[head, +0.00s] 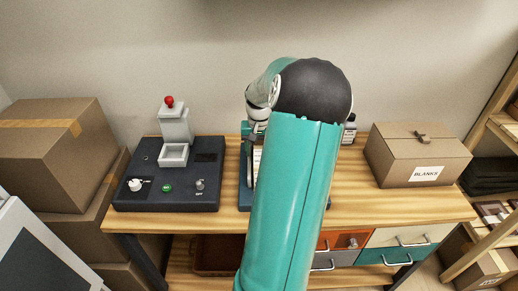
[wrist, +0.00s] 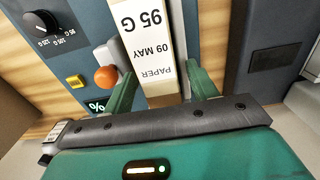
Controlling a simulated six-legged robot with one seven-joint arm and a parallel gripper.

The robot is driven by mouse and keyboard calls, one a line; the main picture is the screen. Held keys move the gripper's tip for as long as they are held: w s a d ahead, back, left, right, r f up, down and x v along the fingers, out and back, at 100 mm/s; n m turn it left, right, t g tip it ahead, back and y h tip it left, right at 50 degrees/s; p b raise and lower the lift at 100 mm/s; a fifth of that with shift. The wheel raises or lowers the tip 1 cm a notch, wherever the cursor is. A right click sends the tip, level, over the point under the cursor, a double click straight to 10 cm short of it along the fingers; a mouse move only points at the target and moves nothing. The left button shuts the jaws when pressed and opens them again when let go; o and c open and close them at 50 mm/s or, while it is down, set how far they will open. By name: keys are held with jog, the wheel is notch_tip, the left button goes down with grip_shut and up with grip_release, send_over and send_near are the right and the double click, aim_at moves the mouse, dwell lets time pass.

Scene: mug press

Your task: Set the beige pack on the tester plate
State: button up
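A pack (wrist: 148,45) with a beige end and a white label reading "PAPER 09 MAY 95 G" shows in the wrist view, its text upside down. My gripper (wrist: 163,72) has one green finger on each side of the pack, with narrow gaps showing, so it looks open. Behind it is a blue-grey device (wrist: 85,35) with a dial, a yellow button and an orange knob. In the head view my arm hides my gripper and most of that blue device (head: 244,195). I cannot tell whether the pack rests on it. No plate is clearly identifiable there.
A dark unit (head: 130,190) with a pale tray (head: 173,154), red knob and display stands left on the wooden table (head: 400,200). A "BLANKS" carton (head: 400,165) stands right. Large cartons (head: 50,150) are at far left, a shelf (head: 490,150) at far right. Table before the carton is clear.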

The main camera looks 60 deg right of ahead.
notch_tip(320, 180, up, 12)
jog(key=shift+r, duration=0.2)
dwell(0.4)
jog(key=w+a+r+n+h, duration=0.15)
jog(key=w+a, duration=0.25)
jog(key=a, duration=0.4)
jog(key=w+a+r+n+t, duration=0.15)
jog(key=w+a, duration=0.25)
jog(key=a, duration=0.4)
jog(key=w+a+r+n+g+h, duration=0.1)
jog(key=w+a+r+n, duration=0.15)
jog(key=a, duration=0.45)
jog(key=s+a+n+t+y, duration=0.1)
jog(key=s+a+n+t, duration=0.1)
jog(key=a, duration=1.1)
jog(key=s+a+f+n+t+y, duration=0.1)
jog(key=s+a+n+t, duration=0.2)
jog(key=a, duration=1)
jog(key=shift+s+n, duration=0.9)
jog(key=shift+n, duration=0.15)
